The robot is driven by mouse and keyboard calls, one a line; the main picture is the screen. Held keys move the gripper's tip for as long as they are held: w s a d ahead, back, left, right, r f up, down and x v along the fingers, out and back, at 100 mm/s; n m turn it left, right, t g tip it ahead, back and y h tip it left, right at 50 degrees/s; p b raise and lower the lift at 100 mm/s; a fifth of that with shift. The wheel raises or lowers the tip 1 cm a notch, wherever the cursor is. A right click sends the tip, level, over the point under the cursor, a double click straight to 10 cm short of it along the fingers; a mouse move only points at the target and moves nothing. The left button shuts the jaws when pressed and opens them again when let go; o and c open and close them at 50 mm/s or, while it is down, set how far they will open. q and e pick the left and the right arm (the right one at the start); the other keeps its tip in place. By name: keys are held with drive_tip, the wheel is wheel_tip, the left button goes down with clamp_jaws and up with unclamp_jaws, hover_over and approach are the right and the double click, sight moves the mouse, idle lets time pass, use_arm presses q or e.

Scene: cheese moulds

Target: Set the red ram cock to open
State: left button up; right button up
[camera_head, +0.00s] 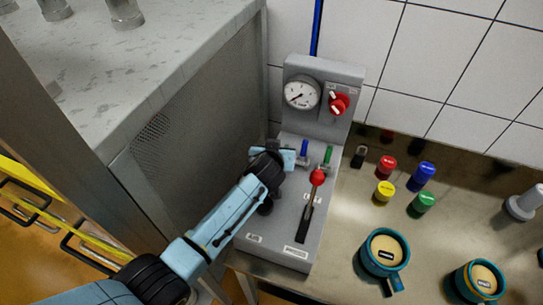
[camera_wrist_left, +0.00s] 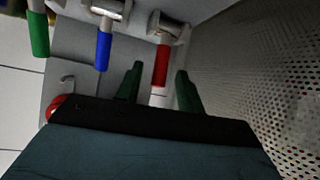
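The red ram cock (camera_wrist_left: 161,64) shows in the left wrist view as a red handle on a metal valve body. It lies roughly parallel to the blue cock (camera_wrist_left: 103,51) and the green cock (camera_wrist_left: 39,36). My left gripper (camera_wrist_left: 158,84) is open, with one dark green finger on each side of the red handle's end; I cannot tell whether either touches it. In the head view my left gripper (camera_head: 282,155) is at the left side of the grey press console (camera_head: 276,222) and hides the red cock. My right gripper is out of view.
A red-knobbed lever (camera_head: 317,178) rises from the console, beneath a gauge (camera_head: 301,93) and red switch (camera_head: 338,104). A perforated metal cabinet (camera_head: 190,135) stands close on the left. Several coloured weights and teal moulds (camera_head: 384,252) stand on the right counter.

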use_arm(q)
drive_tip(key=v, duration=1.1)
drive_tip(key=shift+p, duration=0.3)
